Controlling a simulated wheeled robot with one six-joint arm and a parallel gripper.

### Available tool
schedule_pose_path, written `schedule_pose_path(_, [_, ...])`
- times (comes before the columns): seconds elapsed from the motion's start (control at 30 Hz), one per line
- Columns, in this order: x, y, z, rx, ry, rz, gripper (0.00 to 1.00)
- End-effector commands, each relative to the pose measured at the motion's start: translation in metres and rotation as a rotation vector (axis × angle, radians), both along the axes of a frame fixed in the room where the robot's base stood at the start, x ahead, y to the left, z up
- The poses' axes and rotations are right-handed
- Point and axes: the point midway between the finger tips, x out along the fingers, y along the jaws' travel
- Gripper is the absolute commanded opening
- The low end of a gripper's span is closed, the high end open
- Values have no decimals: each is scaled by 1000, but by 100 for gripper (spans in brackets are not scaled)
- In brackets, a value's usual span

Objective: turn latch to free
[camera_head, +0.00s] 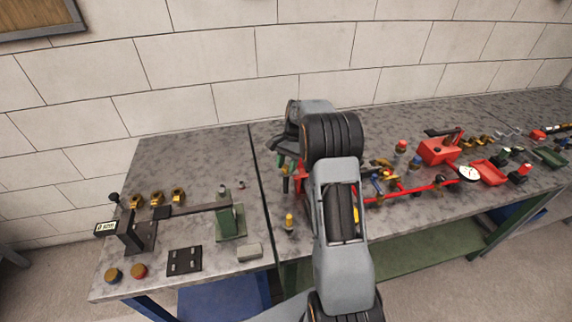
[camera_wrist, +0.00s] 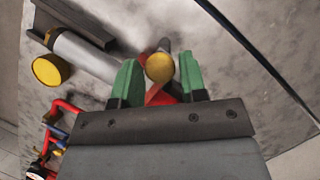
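A round yellow knob (camera_wrist: 160,67) with a dark stem behind it shows in the wrist view. It stands between the two green fingers of my gripper (camera_wrist: 160,78), which are apart, one on each side of it. I cannot tell whether either finger touches the knob. A red part (camera_wrist: 160,96) shows just below the knob, partly hidden by my gripper. No label marks the latch; the knob and red part may belong to it. In the head view my gripper (camera_head: 286,163) is low over the bench, left of the red pipework, and my arm hides much of this area.
Red pipework (camera_head: 415,189) and a red box (camera_head: 439,151) stand to the right. A green vise-like stand (camera_head: 230,222) and a yellow-topped peg (camera_head: 289,222) are to the left.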

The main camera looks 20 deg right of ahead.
Motion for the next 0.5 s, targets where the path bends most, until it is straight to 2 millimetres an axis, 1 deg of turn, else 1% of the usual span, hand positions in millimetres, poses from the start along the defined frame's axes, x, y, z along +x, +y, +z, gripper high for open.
schedule_pose_path(0.03, [0,0,0,0,0,0,34])
schedule_pose_path(0.07, [0,0,0,0,0,0,31])
schedule_pose_path(0.3, [0,0,0,0,0,0,8])
schedule_pose_path(0.33, [0,3,0,0,0,1,8])
schedule_pose_path(0.5, [1,2,1,1,0,16,8])
